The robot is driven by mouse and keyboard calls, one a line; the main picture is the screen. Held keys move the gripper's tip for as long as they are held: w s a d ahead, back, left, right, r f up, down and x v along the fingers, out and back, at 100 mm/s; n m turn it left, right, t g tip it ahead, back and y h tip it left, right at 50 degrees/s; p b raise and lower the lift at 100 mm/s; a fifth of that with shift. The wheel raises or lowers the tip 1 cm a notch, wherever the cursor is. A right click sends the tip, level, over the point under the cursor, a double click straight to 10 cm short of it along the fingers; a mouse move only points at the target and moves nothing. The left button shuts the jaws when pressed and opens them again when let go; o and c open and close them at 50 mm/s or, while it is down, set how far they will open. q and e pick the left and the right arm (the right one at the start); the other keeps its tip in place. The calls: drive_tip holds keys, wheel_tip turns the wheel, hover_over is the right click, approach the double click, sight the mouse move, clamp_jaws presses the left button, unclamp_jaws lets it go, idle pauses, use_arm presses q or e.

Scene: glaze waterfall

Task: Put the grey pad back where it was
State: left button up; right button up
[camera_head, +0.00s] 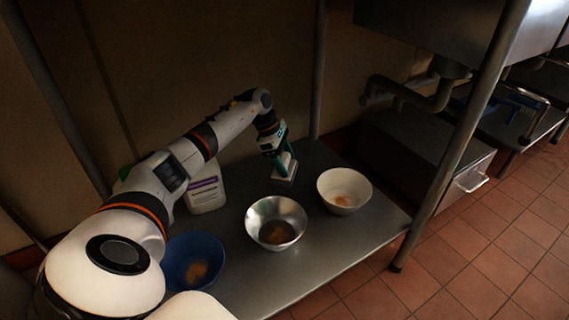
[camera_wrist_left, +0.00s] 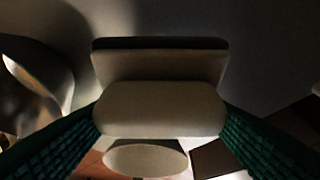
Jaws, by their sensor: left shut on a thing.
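The grey pad (camera_head: 286,178) has a pale rounded grip on top and is at the back of the metal shelf, behind the steel bowl and the white bowl. My left gripper (camera_head: 283,157) points down at it and is shut on its grip. In the left wrist view the green ridged fingers of the left gripper (camera_wrist_left: 160,112) come in from both sides of the grip, and the flat pad (camera_wrist_left: 160,66) shows beyond it. I cannot tell whether the pad touches the shelf. My right gripper is not in view.
On the metal shelf (camera_head: 335,245) stand a steel bowl (camera_head: 262,213), a white bowl (camera_head: 333,183) and a blue bowl (camera_head: 178,250), each with brownish contents. A white jug (camera_head: 205,192) stands beside my left arm. A metal post (camera_head: 319,70) rises behind the pad.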

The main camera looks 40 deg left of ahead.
use_arm(q)
wheel_tip(320, 180, down, 5)
drive_tip(key=b, duration=0.2)
drive_tip(key=shift+b, duration=0.4)
drive_tip(key=shift+r, duration=0.2)
drive_tip(key=shift+f, duration=0.15)
drive_tip(key=o, duration=1)
drive_tip(key=shift+c, duration=0.2)
